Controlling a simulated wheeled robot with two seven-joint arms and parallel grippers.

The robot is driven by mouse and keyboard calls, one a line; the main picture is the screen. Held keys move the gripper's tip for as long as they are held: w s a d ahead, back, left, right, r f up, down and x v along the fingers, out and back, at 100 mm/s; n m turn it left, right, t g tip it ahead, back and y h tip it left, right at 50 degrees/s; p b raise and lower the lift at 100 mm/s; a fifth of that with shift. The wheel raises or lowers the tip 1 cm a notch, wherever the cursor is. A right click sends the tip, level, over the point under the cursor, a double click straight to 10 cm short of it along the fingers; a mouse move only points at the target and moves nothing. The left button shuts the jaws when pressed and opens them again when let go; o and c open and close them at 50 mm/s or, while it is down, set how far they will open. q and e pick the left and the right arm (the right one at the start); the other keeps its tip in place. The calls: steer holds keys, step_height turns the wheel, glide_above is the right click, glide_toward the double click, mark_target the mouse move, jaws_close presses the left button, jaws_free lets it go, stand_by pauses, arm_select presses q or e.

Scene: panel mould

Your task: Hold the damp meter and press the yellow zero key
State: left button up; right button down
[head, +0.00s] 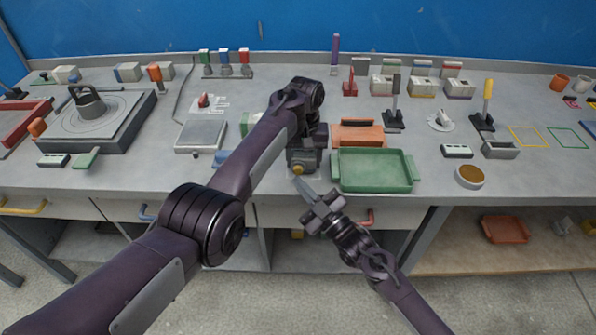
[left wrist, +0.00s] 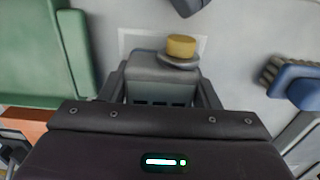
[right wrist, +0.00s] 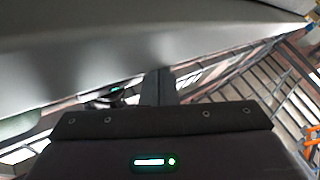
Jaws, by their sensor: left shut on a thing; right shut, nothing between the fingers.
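The damp meter is a dark grey block (head: 305,160) near the front edge of the bench. Its yellow zero key (head: 298,170) is on the side facing me. My left gripper (head: 307,142) reaches over it and is shut on it; in the left wrist view the meter body (left wrist: 152,68) sits between the fingers, with the yellow key (left wrist: 182,46) uncovered. My right gripper (head: 300,182) is shut and empty, its tip just below the key in the head view. A gap to the key is hard to judge. The right wrist view shows the closed fingers (right wrist: 158,86), without the key.
A green tray (head: 372,170) stands just right of the meter, with an orange tray (head: 357,134) behind it. A blue-handled brush (left wrist: 295,85) lies beside the meter. A grey scale (head: 201,135) is further left. The bench front edge runs close by my right gripper.

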arm_select(q)
steer(key=shift+f, duration=0.1)
arm_select(e)
steer(key=shift+w, duration=0.1)
steer(key=shift+w, duration=0.35)
steer(key=shift+w, duration=0.3)
stand_by(0.6)
arm_select(q)
steer(key=shift+s, duration=0.15)
arm_select(e)
steer(key=shift+w+r, duration=0.15)
stand_by(0.4)
arm_select(q)
steer(key=shift+w, duration=0.2)
arm_select(e)
steer(key=shift+s+f, duration=0.25)
steer(key=shift+s, duration=0.4)
